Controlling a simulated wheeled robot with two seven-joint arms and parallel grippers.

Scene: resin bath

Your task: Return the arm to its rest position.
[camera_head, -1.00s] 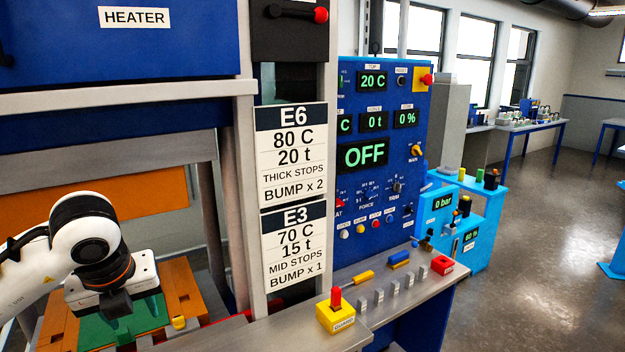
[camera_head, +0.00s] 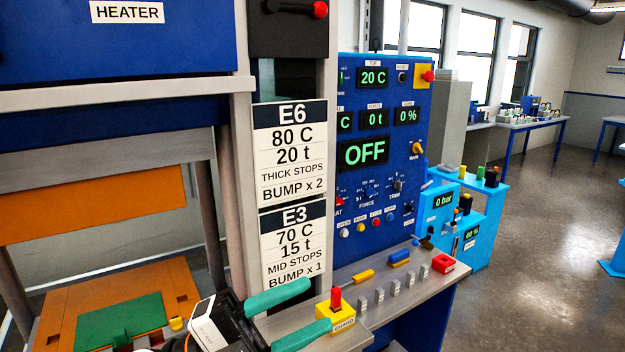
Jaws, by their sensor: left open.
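My left gripper (camera_head: 318,304) is at the bottom middle of the head view, with a white and black body and two teal fingers spread apart. Nothing shows between the fingers. The fingers point right, toward a yellow box with a red top (camera_head: 336,309) labelled GUARD on the grey ledge. In the picture the lower finger overlaps the box's edge; I cannot tell whether they touch. Most of the left arm is below the frame. My right gripper is not in view.
The press with its blue HEATER block (camera_head: 120,45) stands at left, above an orange-brown tray with a green plate (camera_head: 120,322). A grey post carries the E6 and E3 cards (camera_head: 290,155). The blue control panel (camera_head: 425,105) reads OFF. Small blocks line the ledge (camera_head: 350,272).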

